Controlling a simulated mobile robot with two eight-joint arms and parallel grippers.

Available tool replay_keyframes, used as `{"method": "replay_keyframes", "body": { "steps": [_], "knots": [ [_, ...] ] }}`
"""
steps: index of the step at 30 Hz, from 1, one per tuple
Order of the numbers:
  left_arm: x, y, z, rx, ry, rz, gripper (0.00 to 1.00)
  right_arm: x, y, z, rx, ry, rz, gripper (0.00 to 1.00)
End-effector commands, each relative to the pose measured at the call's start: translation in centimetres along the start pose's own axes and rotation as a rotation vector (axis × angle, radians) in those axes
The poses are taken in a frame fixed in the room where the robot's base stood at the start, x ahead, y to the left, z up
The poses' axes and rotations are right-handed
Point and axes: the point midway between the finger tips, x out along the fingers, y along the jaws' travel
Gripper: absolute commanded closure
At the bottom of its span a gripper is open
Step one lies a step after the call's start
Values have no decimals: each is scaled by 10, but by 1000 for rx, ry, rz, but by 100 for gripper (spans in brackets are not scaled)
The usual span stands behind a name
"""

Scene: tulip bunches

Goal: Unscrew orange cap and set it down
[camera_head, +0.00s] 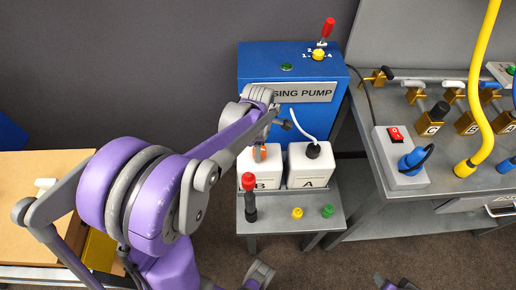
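The orange cap (260,153) is on top of the white canister marked B (266,178), left of canister A (310,166). My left arm reaches in from the left above canister B. My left gripper (268,131) is right at the orange cap. Its fingers are small and partly hidden by the wrist, so I cannot tell whether they are shut on the cap. Canister B's upper left is partly covered by my arm. A small grey part at the bottom right edge (395,284) seems to be my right gripper, mostly cut off.
The blue dosing pump (252,64) stands behind the canisters. A tube runs into canister A. The grey stand (282,224) holds a red-and-black tool (249,194), a yellow cap (297,213) and a green cap (327,211). A bench with valves and a socket box (397,160) is at right.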

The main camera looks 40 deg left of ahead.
Motion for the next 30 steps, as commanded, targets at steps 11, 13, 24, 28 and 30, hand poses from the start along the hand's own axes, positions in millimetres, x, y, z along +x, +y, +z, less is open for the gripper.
{"method": "replay_keyframes", "body": {
  "steps": [11, 13, 24, 28, 30],
  "knots": [
    [-1, 0, 0, -98, 0, 1, 96, 0, 0, 0, 0, 0, 0, 50],
    [-1, 0, 0, -114, 0, 1, 96, 1, 0, 0, 0, 0, 0, 50],
    [-2, -2, 1, -525, 0, 1, 96, 4, 0, 2, 0, -1, 0, 50],
    [-3, -2, 1, -549, 0, 1, 97, 4, 0, 2, 0, -1, 0, 50],
    [-3, -2, 1, -548, 0, 1, 97, 4, 0, 2, 0, -1, 0, 50]
  ]
}}
